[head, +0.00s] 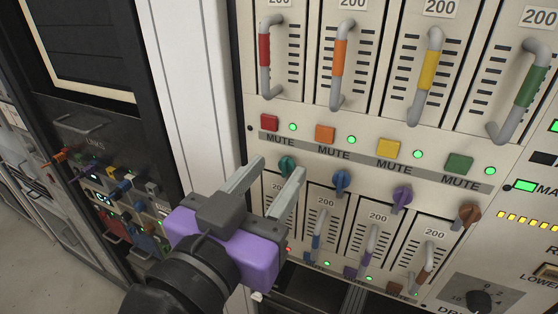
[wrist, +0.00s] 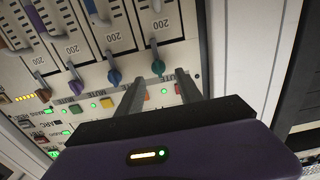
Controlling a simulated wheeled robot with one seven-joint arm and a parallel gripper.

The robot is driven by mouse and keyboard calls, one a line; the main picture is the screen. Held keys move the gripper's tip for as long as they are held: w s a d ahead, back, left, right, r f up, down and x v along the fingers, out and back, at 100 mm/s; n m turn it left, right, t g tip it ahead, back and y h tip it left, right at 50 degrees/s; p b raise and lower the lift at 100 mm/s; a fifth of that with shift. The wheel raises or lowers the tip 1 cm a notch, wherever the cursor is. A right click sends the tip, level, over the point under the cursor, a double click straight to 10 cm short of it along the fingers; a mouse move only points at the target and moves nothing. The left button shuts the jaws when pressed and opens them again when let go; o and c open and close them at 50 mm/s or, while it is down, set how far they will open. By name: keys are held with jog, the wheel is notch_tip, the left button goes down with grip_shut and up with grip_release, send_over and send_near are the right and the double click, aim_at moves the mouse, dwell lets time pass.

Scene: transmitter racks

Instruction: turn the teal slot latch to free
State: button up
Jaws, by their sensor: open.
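The teal slot latch (head: 287,163) is a small knob on the pale rack panel, below the red mute button. In the head view the finger of my gripper partly hides it, and I cannot tell its exact angle. In the wrist view the teal latch (wrist: 158,67) shows between and just beyond the two fingertips. My gripper (head: 277,169) has a purple body and two grey fingers. It is open and empty, with the fingers pointing at the panel on either side of the latch. I cannot tell whether they touch it.
Blue (head: 341,182), purple (head: 402,196) and brown (head: 469,214) latches continue the row to the right. Below are small modules with handles. Above are a red mute button (head: 269,122) and large modules with coloured handles. A white rack post (head: 190,90) stands to the left.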

jog(key=shift+x, duration=1.15)
grip_shut()
